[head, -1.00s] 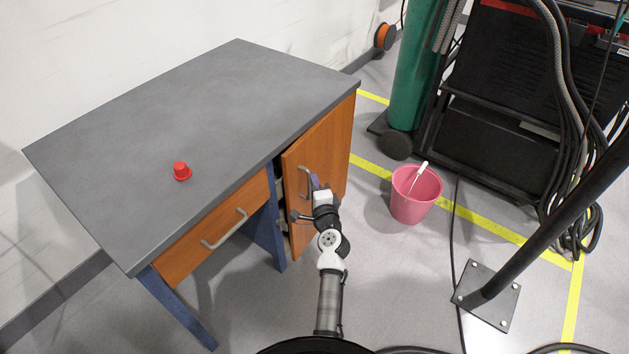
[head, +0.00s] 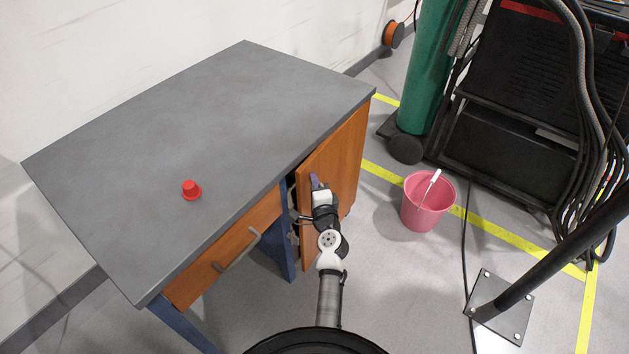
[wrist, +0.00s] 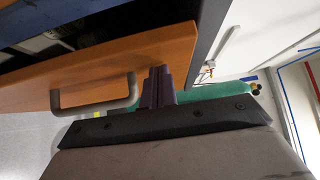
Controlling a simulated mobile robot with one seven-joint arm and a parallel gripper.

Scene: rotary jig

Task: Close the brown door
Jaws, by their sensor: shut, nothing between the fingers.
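The brown door (head: 345,165) is on the right part of the desk and stands ajar, with a dark gap along its left edge. It fills the upper left of the wrist view as an orange-brown panel (wrist: 120,58). Its grey handle (wrist: 95,103) shows in the wrist view; in the head view my arm hides most of it. My gripper (head: 315,182) is at the door's outer face. In the wrist view its purple fingers (wrist: 158,84) are together and empty, right of the handle. They overlap the door face; I cannot tell if they touch.
The grey desk top (head: 200,130) carries a red button-like piece (head: 191,189). A brown drawer (head: 225,250) with a handle is left of the door. A pink bucket (head: 427,203) stands on the floor to the right, near a green cylinder (head: 430,75) and a dark metal post (head: 560,260).

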